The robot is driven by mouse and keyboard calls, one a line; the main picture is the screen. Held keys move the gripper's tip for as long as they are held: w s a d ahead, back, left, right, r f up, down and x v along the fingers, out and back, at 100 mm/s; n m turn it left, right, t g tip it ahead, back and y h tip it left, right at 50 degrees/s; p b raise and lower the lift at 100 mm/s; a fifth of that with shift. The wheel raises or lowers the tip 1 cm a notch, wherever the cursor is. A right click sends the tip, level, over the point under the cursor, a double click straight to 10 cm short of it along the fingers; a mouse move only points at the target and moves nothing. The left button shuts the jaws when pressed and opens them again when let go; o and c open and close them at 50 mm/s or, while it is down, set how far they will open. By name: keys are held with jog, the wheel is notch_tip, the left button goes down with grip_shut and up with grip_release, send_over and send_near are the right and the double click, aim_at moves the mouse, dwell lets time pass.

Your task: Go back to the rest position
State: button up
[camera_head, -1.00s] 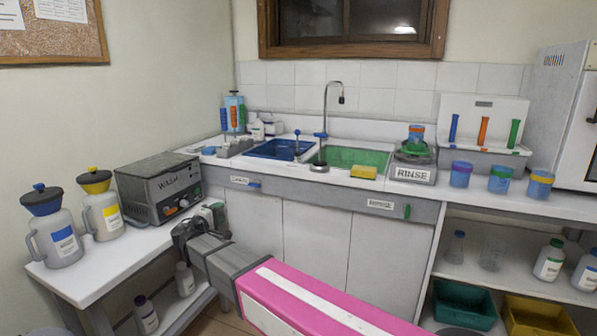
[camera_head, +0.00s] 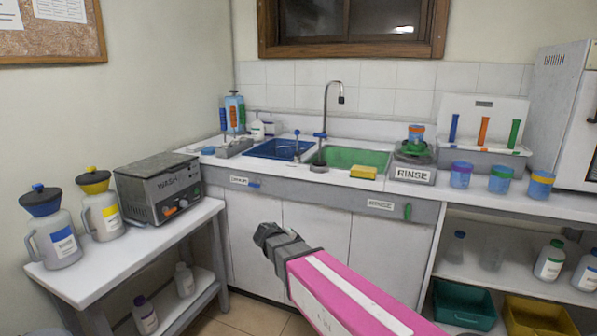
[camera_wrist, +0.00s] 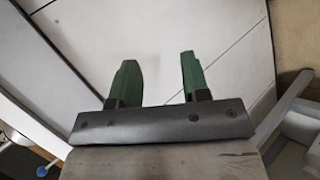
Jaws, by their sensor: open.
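My gripper shows in the wrist view (camera_wrist: 157,80) with its two green fingers apart and nothing between them. White cabinet doors fill the view beyond the fingers. In the head view my pink and grey arm reaches up from the bottom, its dark end in front of the white cabinet doors (camera_head: 315,235) below the sinks. The fingers themselves are hidden behind my wrist in the head view.
At left, a white side table (camera_head: 130,258) holds the WASH machine (camera_head: 158,188) and two jugs. The counter carries a blue sink (camera_head: 278,149), a green sink (camera_head: 355,158), a RINSE machine (camera_head: 413,165) and colored cups. Open shelves with bottles and bins stand at right. Floor shows beside the side table.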

jog(key=s+d+f+m+g+y, duration=0.3)
jog(key=s+d, duration=0.4)
jog(key=d, duration=0.3)
jog(key=s+d+f+m+g+y, duration=0.4)
jog(key=s+d+f, duration=0.2)
jog(key=d, duration=0.3)
jog(key=shift+s+d+f+y, duration=0.3)
jog(key=shift+s+d, duration=0.1)
jog(key=shift+s, duration=0.5)
